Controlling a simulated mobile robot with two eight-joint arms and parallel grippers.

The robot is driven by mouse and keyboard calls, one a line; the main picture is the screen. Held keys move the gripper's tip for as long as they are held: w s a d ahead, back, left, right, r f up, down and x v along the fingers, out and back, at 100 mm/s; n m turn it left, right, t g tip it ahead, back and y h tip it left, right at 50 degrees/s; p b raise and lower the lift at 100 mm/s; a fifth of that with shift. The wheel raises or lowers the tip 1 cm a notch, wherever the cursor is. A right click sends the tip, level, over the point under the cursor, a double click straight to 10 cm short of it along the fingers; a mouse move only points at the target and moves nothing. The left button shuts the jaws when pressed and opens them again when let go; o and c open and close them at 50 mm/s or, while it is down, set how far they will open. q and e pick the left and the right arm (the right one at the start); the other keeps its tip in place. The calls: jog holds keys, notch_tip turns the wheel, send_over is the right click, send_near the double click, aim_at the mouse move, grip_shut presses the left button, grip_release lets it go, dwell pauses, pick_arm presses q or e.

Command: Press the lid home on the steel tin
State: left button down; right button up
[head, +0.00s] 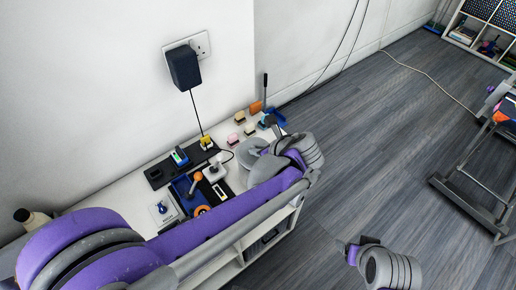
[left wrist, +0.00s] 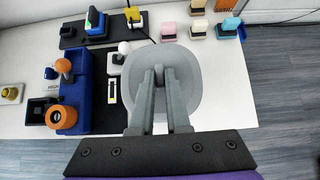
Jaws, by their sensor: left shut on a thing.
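A broad, round, plain grey piece (left wrist: 205,88) lies under my left gripper in the left wrist view; it looks like the lid of the steel tin. It also shows in the head view (head: 249,151), partly hidden by my left arm.
The white bench (left wrist: 225,109) carries a blue tray (left wrist: 81,92) with orange pieces, left of the grey piece. Several small coloured blocks (left wrist: 197,29) stand behind.

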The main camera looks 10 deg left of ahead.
pick_arm(q)
jog(key=shift+f+b, duration=0.45)
jog(key=shift+f, duration=0.25)
jog(key=c, duration=0.8)
grip_release()
jog(key=shift+r, duration=0.1)
jog(key=v, duration=1)
jog(key=shift+s+d+r, duration=0.15)
jog(key=shift+d+r, duration=0.1)
jog(key=shift+d, duration=0.05)
jog(key=s+a+f+n+h+p, duration=0.1)
jog(key=s+a+n, duration=0.3)
jog(key=n, duration=0.4)
jog(key=s+a+f+n+h+p, duration=0.1)
jog(key=s+a+f+n+h, duration=0.2)
jog(key=s+n, duration=0.3)
jog(key=s+a+f+n+h+p, duration=0.1)
jog(key=s+a+f+n+h, duration=0.2)
jog(key=n, duration=0.8)
jog(key=shift+s+a+f+n, duration=0.15)
jog(key=shift+s+a+f, duration=0.05)
jog(key=shift+s+a, duration=0.3)
jog(key=shift+s+a+f+n, duration=0.15)
jog(key=shift+s+a+f, duration=0.05)
jog(key=shift+s+a, duration=0.3)
